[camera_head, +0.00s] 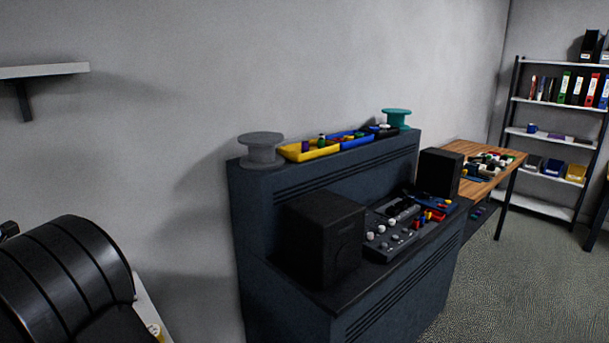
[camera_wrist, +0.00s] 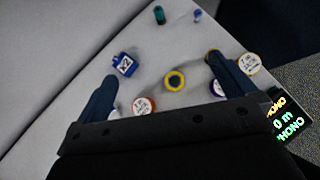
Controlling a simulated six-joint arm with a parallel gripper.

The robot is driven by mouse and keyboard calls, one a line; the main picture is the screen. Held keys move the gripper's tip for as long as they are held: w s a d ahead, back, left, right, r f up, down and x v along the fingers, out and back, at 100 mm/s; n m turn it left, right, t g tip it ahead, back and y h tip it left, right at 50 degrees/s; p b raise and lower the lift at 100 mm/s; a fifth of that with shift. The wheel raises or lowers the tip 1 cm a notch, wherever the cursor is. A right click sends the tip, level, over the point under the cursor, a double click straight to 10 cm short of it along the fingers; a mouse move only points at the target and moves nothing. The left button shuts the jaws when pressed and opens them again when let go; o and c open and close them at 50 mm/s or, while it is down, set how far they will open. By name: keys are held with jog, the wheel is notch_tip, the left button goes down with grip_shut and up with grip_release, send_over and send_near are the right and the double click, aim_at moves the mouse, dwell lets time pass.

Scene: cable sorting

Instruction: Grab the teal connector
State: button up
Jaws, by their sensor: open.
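A small teal connector (camera_wrist: 159,15) stands on the pale grey table top (camera_wrist: 205,100) near the top edge of the wrist view. My gripper (camera_wrist: 160,68) is open, with its two dark fingers spread wide above the table and nothing held between them. The teal connector is beyond the fingertips, apart from them. I cannot make out the teal connector or my gripper in the head view.
A yellow ring (camera_wrist: 174,80) lies between the fingers. A blue labelled piece (camera_wrist: 124,65) is by the left fingertip. White-topped round pieces (camera_wrist: 144,106) (camera_wrist: 250,63) lie nearby. A small pale-blue piece (camera_wrist: 197,15) stands right of the teal connector, near the table's edge.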

jog(key=c, duration=1.1)
jog(key=w+f+m+g+y, duration=0.15)
jog(key=w+f+m, duration=0.25)
jog(key=w+m, duration=0.8)
jog(key=w+f+m+g+y, duration=0.1)
jog(key=w+f+m+g, duration=0.3)
jog(key=m, duration=1.4)
jog(key=shift+t, duration=0.65)
jog(key=x, duration=0.8)
jog(key=w+x, duration=0.1)
jog(key=x, duration=0.3)
jog(key=shift+w+d, duration=0.15)
jog(key=shift+d, duration=0.1)
jog(key=shift+a+x, duration=0.2)
jog(key=shift+x, duration=2.7)
